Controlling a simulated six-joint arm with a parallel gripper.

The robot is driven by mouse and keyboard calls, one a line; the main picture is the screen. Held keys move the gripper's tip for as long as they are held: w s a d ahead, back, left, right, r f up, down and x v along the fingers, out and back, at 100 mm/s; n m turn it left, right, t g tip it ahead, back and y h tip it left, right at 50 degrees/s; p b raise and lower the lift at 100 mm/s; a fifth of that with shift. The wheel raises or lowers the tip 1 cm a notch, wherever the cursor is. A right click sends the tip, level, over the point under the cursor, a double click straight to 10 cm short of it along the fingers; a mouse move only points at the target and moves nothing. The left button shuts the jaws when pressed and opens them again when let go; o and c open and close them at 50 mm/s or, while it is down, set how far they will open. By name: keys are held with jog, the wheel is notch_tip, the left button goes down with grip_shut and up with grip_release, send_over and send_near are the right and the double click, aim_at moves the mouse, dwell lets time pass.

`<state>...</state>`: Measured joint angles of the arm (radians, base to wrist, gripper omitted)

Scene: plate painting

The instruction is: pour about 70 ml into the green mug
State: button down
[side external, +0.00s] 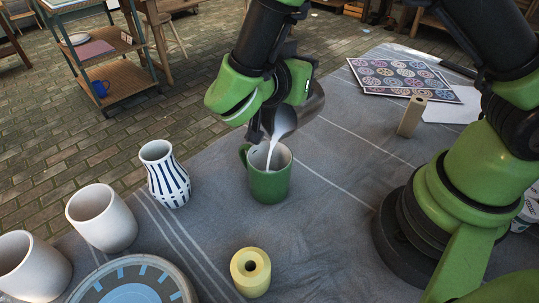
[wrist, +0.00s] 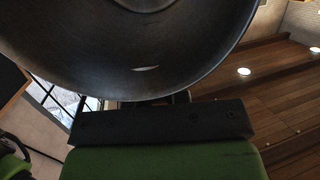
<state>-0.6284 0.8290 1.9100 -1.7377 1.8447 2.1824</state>
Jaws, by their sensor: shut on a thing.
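The green mug (side external: 269,184) stands upright on the grey cloth in the middle of the side view. My gripper (side external: 262,122) is just above it, shut on a dark metal pitcher (side external: 313,104). The pitcher is tilted with its spout (side external: 282,121) low over the mug. A white stream (side external: 270,153) runs from the spout into the mug's opening. The level inside the mug is hard to make out. In the wrist view the pitcher's dark round body (wrist: 140,45) fills the top, and my fingertips are hidden.
A blue-striped vase (side external: 167,176) and two pale cups (side external: 101,218) (side external: 30,268) stand left of the mug. A yellow cylinder (side external: 250,272) and a round plate (side external: 135,285) are in front.

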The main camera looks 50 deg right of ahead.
jog(key=shift+s+a+r+h, duration=0.1)
jog(key=shift+a+r+h, duration=0.15)
jog(key=shift+a+h, duration=0.3)
dwell(0.8)
jog(key=d+y, duration=0.2)
jog(key=d, duration=0.1)
jog(key=w+d+f+y, duration=0.1)
jog(key=shift+d, duration=0.15)
jog(key=shift+w+d+f+g+y, duration=0.1)
jog(key=shift+d+g+y, duration=0.3)
jog(key=shift+y, duration=0.15)
jog(key=shift+w+d+f+y, duration=0.15)
jog(key=shift+d+f+y, duration=0.25)
jog(key=shift+f+y, duration=0.4)
dwell(0.7)
jog(key=shift+w+d+f+g+y, duration=0.3)
jog(key=shift+d+f+g+y, duration=0.15)
jog(key=shift+d+f+y, duration=0.9)
jog(key=shift+w+d+f+g+y, duration=0.35)
jog(key=shift+d+f+y, duration=0.6)
jog(key=shift+f+y, duration=0.8)
jog(key=shift+w+d+f+g+y, duration=0.25)
jog(key=shift+d+f+g+y, duration=0.25)
jog(key=shift+d+f+y, duration=1.05)
jog(key=shift+w+d+f+g+y, duration=0.15)
jog(key=shift+f+y, duration=0.15)
jog(key=shift+f, duration=0.4)
jog(key=shift+a+f+g+y, duration=0.15)
jog(key=shift+f+y, duration=0.1)
jog(key=shift+f, duration=0.4)
